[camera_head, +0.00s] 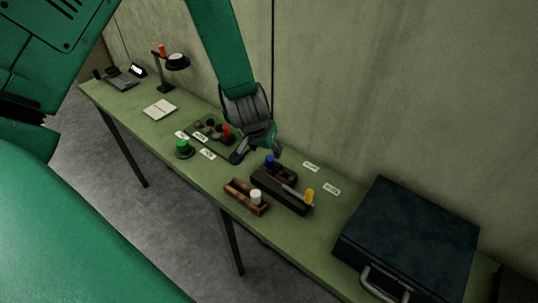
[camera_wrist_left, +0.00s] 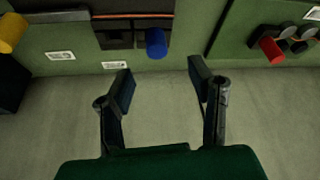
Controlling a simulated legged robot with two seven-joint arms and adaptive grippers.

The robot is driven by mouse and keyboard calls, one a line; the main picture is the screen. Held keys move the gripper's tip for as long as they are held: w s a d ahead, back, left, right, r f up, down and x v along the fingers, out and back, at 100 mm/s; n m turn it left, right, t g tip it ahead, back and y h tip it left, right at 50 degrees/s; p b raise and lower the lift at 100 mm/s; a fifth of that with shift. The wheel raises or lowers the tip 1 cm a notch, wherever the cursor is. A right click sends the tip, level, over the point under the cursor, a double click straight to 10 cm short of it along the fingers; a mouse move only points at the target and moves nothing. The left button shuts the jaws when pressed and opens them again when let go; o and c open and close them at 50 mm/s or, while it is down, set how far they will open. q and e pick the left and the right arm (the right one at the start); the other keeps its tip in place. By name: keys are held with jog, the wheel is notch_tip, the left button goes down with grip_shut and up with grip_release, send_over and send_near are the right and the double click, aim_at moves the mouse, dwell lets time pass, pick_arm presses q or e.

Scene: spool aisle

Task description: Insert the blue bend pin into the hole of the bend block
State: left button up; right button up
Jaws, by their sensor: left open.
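The blue bend pin (camera_head: 270,160) stands at the far end of a long dark block (camera_head: 267,182), which looks like the bend block. In the left wrist view the blue pin (camera_wrist_left: 156,43) stands beside square openings in the dark block (camera_wrist_left: 132,13). My left gripper (camera_head: 257,154) is open and empty, close to the blue pin on its far side. In the left wrist view the gap between the fingers (camera_wrist_left: 161,74) faces the pin, which is apart from both fingers. The pin's lower end is hidden. My right gripper is not in view.
A yellow pin (camera_head: 309,196) stands at the dark block's near end. A brown wooden block (camera_head: 238,193) holds a white pin (camera_head: 256,197). A red pin (camera_head: 226,132) is on a board; a green pin (camera_head: 183,146) stands left. A dark case (camera_head: 410,225) fills the right. A wall runs behind.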

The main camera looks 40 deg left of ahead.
pick_arm(q)
jog(key=v, duration=0.4)
jog(key=shift+s+a+r, duration=0.15)
jog(key=shift+a+r, duration=0.15)
jog(key=shift+a, duration=0.05)
jog(key=shift+d, duration=0.1)
